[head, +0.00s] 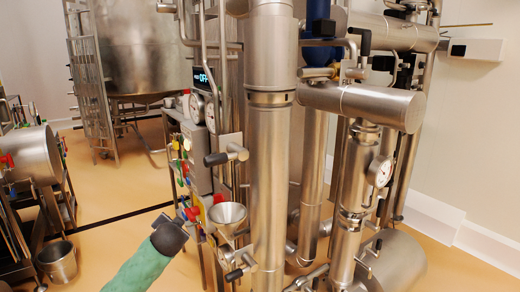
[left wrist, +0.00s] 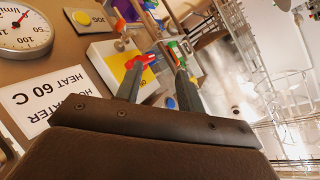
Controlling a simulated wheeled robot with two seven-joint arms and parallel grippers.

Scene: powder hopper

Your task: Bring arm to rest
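My left arm comes in from the bottom of the head view in a green sleeve, with the dark left gripper (head: 187,217) in front of the control panel (head: 196,150). In the left wrist view the two fingers of this gripper (left wrist: 159,75) stand apart, with nothing visibly held between them. A red knob (left wrist: 142,61) appears by the left fingertip and a green knob (left wrist: 172,44) lies beyond the fingers. I cannot tell whether a finger touches the red knob. My right arm and gripper are not in view.
A metal funnel (head: 227,214) sits just right of the left gripper. A display reading OFF (head: 202,78) and gauges are above it. Tall steel pipes (head: 268,150) stand to the right. A metal bucket (head: 57,262) is at lower left. Open floor (head: 110,190) lies left of the gripper.

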